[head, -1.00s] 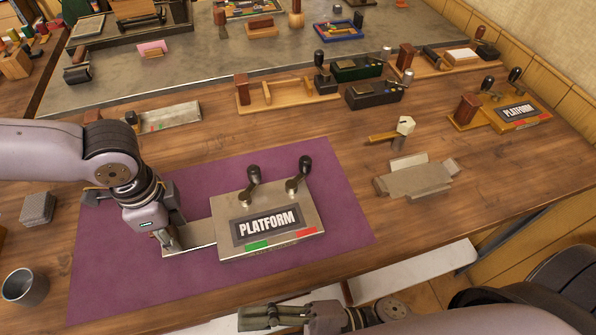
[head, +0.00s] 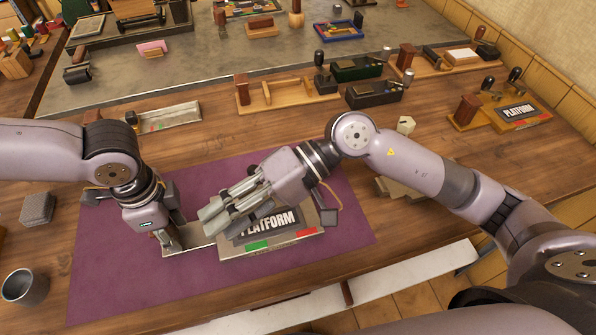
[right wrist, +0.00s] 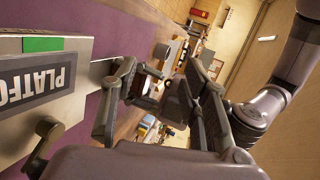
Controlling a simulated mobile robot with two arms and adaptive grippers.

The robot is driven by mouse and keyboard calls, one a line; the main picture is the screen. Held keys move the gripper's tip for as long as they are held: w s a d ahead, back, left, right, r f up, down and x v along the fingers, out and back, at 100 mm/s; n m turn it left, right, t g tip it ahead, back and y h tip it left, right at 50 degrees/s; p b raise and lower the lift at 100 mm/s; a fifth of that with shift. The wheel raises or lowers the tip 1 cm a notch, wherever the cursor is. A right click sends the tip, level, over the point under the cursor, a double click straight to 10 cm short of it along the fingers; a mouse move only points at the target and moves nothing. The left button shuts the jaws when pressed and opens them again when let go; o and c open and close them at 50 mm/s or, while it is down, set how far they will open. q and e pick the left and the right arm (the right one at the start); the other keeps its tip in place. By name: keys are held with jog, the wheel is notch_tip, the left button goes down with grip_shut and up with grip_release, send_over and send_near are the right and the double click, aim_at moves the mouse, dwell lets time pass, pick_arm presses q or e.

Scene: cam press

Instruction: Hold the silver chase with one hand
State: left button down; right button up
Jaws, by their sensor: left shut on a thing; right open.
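The silver chase (head: 268,245) lies on the purple mat (head: 110,270), with a PLATFORM plate and green and red marks on its top. My left gripper (head: 165,245) is shut on the flat bar at the chase's left end. My right gripper (head: 215,215) is open above the chase's left part and hides its two black-knobbed levers in the head view.
A grey metal cup (head: 24,287) and a grey block (head: 37,207) stand left of the mat. A long tray (head: 165,117) lies behind it. Wooden and black devices (head: 375,94) stand at the back right, with another PLATFORM device (head: 515,112) at far right.

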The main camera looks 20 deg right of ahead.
jog(key=w+d+r+m+t+h, duration=0.2)
jog(key=w+d+r+m+h, duration=0.1)
jog(key=w+d+h, duration=0.4)
jog(key=w+d+r+m+t+h, duration=0.1)
jog(key=w+d+r+m+h, duration=0.15)
jog(key=w+d+h, duration=0.5)
jog(key=shift+y, duration=0.55)
jog(key=shift+s+d+f, duration=0.2)
jog(key=shift+s+f, duration=0.25)
jog(key=shift+f, duration=1.5)
jog(key=shift+s+d+f, duration=0.25)
jog(key=shift+s+f, duration=0.15)
jog(key=shift+f, duration=1.55)
jog(key=shift+s+d+f, duration=0.2)
jog(key=shift+s+f, duration=0.25)
jog(key=shift+f, duration=1.5)
jog(key=shift+c, duration=0.4)
grip_shut()
